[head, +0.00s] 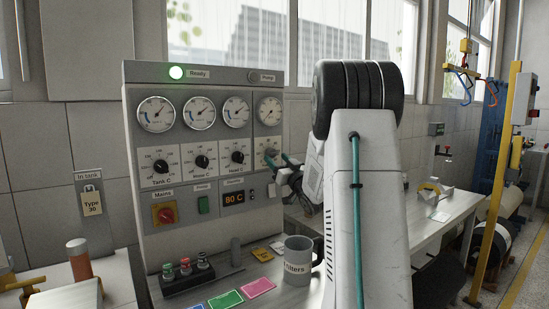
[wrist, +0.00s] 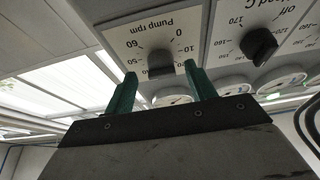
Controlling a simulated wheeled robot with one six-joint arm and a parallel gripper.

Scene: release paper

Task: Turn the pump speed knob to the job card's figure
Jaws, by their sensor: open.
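The pump speed knob (wrist: 160,63) is dark and sits under an upside-down "Pump rpm" scale in the wrist view. Marks 0, 10, 50 and 60 are legible around it; its pointer setting I cannot make out. My gripper (wrist: 161,72) is open, with green fingers on either side of the knob; I cannot tell whether they touch it. In the head view my gripper (head: 276,160) is at the right column of the grey panel (head: 135,120) and hides much of that knob. Several coloured cards, including a green card (head: 226,299), lie on the bench; their writing is unreadable.
A red mains switch (head: 165,214) is lower left. A grey mug (head: 299,256) stands on the bench below my arm.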

